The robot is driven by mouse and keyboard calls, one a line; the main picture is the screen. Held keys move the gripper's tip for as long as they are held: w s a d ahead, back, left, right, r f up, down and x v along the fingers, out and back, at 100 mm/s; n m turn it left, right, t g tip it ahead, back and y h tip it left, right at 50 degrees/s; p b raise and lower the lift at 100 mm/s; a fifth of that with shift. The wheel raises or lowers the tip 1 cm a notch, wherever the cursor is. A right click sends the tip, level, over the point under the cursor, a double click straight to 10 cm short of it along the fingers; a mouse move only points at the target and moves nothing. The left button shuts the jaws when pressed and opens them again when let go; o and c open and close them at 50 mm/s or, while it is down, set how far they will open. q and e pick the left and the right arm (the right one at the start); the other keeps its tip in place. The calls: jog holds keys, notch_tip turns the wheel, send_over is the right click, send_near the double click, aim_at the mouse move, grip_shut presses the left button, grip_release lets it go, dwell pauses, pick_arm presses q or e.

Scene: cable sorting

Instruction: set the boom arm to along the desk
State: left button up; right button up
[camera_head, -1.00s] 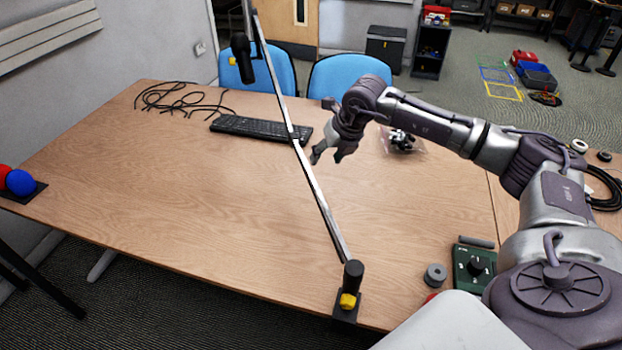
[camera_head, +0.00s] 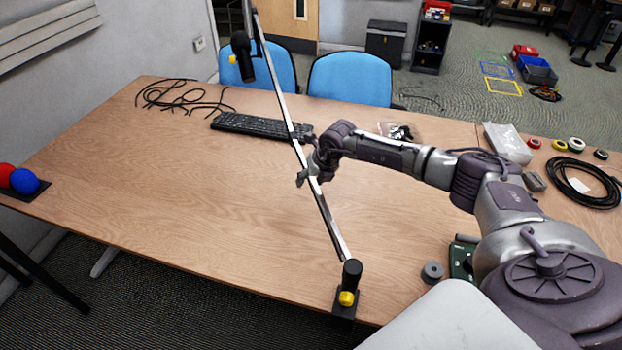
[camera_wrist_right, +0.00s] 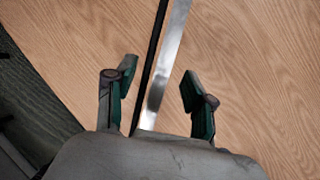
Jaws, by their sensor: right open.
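The boom arm (camera_head: 325,215) is a thin silver and black bar. It rises from a black clamp base (camera_head: 345,303) with a yellow knob at the desk's front edge and slants up and away over the desk (camera_head: 180,190). A black microphone (camera_head: 242,56) hangs from its far end. My right gripper (camera_head: 308,176) is at the middle of the boom. In the right wrist view my right gripper (camera_wrist_right: 160,95) is open, with the boom (camera_wrist_right: 165,70) between its fingers, nearer the left finger. I cannot tell whether they touch. My left gripper is not in view.
A keyboard (camera_head: 260,126) and loose black cables (camera_head: 180,97) lie at the back of the desk. Red and blue balls (camera_head: 22,180) sit at the left edge. A grey roll (camera_head: 432,272) and a green box (camera_head: 462,259) are right of the base. The desk's left middle is clear.

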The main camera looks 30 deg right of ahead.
grip_shut()
jog(key=shift+a, duration=0.15)
jog(key=shift+w+a+n, duration=0.15)
jog(key=shift+a+n, duration=0.15)
jog(key=shift+a, duration=0.2)
jog(key=s+a+n+g+y+b, duration=0.2)
jog(key=a+n+b, duration=0.3)
jog(key=a, duration=1.5)
jog(key=shift+s+a+n+y, duration=0.15)
jog(key=shift+s+n+y, duration=0.45)
jog(key=shift+n, duration=1.1)
jog(key=shift+r, duration=0.1)
grip_release()
